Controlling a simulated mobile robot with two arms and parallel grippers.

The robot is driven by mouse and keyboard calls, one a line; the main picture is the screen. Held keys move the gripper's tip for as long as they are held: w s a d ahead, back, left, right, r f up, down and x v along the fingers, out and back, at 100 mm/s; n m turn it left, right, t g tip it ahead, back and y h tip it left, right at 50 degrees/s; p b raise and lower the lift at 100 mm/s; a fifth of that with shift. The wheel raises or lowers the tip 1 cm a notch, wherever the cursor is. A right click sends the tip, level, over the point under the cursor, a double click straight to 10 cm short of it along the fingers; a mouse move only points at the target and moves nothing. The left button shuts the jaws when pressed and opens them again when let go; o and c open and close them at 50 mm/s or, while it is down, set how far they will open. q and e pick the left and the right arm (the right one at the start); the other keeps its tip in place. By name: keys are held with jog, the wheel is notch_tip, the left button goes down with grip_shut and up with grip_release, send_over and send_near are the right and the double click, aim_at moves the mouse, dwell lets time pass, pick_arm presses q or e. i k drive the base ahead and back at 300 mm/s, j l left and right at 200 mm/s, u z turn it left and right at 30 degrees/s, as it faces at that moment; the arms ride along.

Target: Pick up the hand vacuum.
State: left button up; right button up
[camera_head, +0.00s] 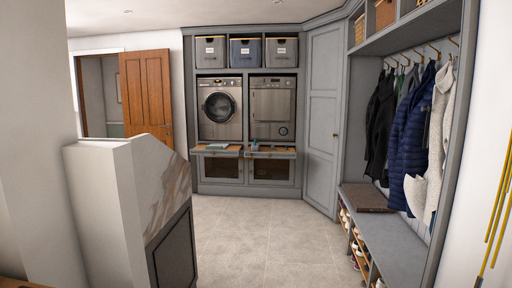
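I cannot make out a hand vacuum for sure in the head view. A small teal item (217,147) lies on the left pull-out wooden shelf under the washing machine, too small to identify. A small dark upright item (255,146) is at the left end of the right pull-out shelf, also too small to name. Neither of my grippers is in view.
A washer (219,107) and dryer (272,109) stand at the back below storage bins. A grey boot bench (385,232) with coats above runs along the right. A marble-topped counter (165,185) blocks the left. The tiled floor (262,236) between is clear.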

aim_at(255, 146)
jog(key=i+z, duration=0.2)
jog(key=i, duration=3.45)
jog(key=i+l, duration=0.15)
jog(key=i, duration=2.95)
jog(key=i+j, duration=0.15)
jog(key=i+j+z, duration=0.15)
jog(key=j, duration=0.15)
